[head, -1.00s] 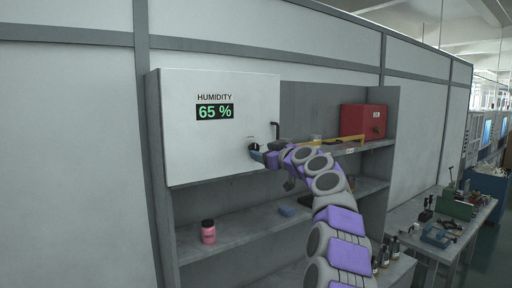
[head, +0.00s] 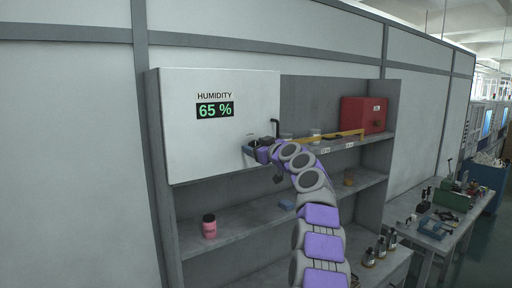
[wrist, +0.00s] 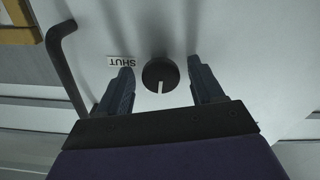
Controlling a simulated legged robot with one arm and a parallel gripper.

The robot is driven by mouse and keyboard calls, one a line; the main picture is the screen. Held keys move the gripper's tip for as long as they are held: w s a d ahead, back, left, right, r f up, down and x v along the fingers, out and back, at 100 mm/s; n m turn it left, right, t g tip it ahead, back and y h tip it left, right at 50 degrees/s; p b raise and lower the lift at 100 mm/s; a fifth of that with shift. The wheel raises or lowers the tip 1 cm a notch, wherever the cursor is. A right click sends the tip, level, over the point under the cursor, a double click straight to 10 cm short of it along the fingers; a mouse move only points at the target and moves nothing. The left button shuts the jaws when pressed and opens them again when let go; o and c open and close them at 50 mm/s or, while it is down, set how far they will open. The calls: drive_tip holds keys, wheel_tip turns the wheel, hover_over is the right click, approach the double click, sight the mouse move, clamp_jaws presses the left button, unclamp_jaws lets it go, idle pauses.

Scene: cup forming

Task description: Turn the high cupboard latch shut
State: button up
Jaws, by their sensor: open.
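The latch is a round black knob (wrist: 160,74) with a white line, on the white cupboard door (head: 190,140). In the wrist view the line points down the picture, toward my gripper's base. A "SHUT" label (wrist: 122,61), upside down in this view, lies left of the knob. My gripper (wrist: 159,70) is open, with one finger on each side of the knob and visible gaps between. I cannot tell whether the fingertips reach past the knob's front. In the head view my gripper (head: 250,149) is at the door's lower right and mostly hides the knob.
A bent dark door handle (wrist: 62,65) stands out left of my fingers in the wrist view. Right of the door are an open shelf with a yellow bar (head: 335,137) and a red box (head: 362,116). A pink jar (head: 209,227) stands on the shelf below.

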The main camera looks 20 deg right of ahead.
drive_tip(key=c, duration=1.1)
drive_tip(key=shift+o, duration=0.2)
drive_tip(key=m, duration=0.4)
drive_tip(key=shift+r+m+p, duration=0.15)
drive_tip(key=shift+m+p, duration=0.15)
drive_tip(key=shift+m, duration=0.1)
drive_tip(key=m+p, duration=0.1)
drive_tip(key=m, duration=0.3)
drive_tip(key=shift+r+m, duration=0.1)
drive_tip(key=shift+m, duration=0.2)
drive_tip(key=m+p, duration=0.2)
drive_tip(key=m, duration=0.3)
drive_tip(key=shift+f+m+p, duration=0.25)
drive_tip(key=shift+m+p, duration=0.65)
drive_tip(key=shift+m, duration=0.8)
drive_tip(key=shift+d+f, duration=0.1)
